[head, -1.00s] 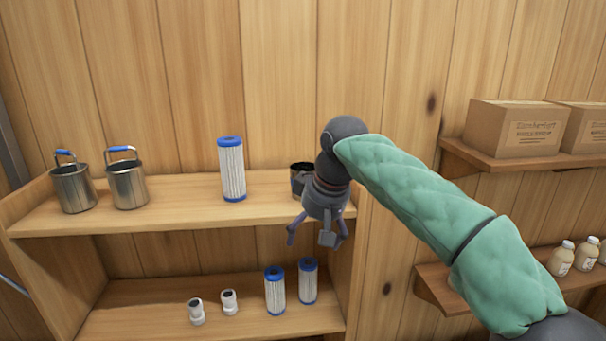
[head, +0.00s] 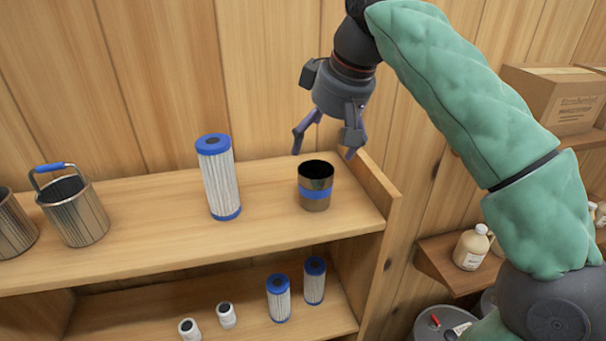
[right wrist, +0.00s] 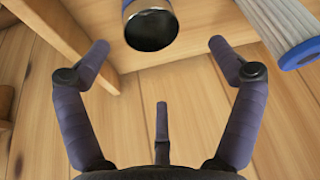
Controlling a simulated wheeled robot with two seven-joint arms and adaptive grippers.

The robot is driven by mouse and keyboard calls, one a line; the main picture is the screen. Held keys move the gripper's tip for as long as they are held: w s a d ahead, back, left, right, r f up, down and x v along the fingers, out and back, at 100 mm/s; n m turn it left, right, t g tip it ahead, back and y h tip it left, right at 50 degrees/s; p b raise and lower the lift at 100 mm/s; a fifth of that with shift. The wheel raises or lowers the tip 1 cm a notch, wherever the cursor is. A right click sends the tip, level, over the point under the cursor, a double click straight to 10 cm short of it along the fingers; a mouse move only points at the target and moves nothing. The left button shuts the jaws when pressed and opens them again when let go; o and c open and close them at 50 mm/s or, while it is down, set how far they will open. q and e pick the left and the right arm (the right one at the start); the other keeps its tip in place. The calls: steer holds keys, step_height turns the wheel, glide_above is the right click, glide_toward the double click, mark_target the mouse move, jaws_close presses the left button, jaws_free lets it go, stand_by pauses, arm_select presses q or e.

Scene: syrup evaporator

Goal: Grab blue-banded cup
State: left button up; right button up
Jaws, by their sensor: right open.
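The blue-banded cup (head: 315,194) is a dark metal cup with a blue band, upright on the upper shelf (head: 268,230) near its right end. Its open mouth faces up. My right gripper (head: 327,150) is open and empty, just above and behind the cup in the head view, with its fingers pointing down. In the right wrist view the cup (right wrist: 150,22) shows at the top, beyond the spread fingers (right wrist: 155,60) and apart from them. My left gripper is not in view.
A white filter cartridge with blue ends (head: 221,185) stands left of the cup. Metal pails (head: 75,215) stand farther left. The shelf's side panel (head: 372,185) is close on the cup's right. Smaller filters (head: 279,300) and white fittings (head: 226,315) stand on the lower shelf.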

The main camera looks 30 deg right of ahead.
mark_target(316, 174)
steer(key=x, duration=0.2)
steer(key=s+x, duration=0.1)
steer(key=x, duration=0.4)
steer(key=shift+s+d+f, duration=0.15)
steer(key=shift+d+f, duration=0.2)
steer(key=shift+f, duration=0.6)
steer(key=shift+w+a+f, duration=0.1)
steer(key=shift+w+f, duration=0.2)
steer(key=shift+w, duration=0.3)
steer(key=shift+s, duration=0.2)
steer(key=c, duration=1.2)
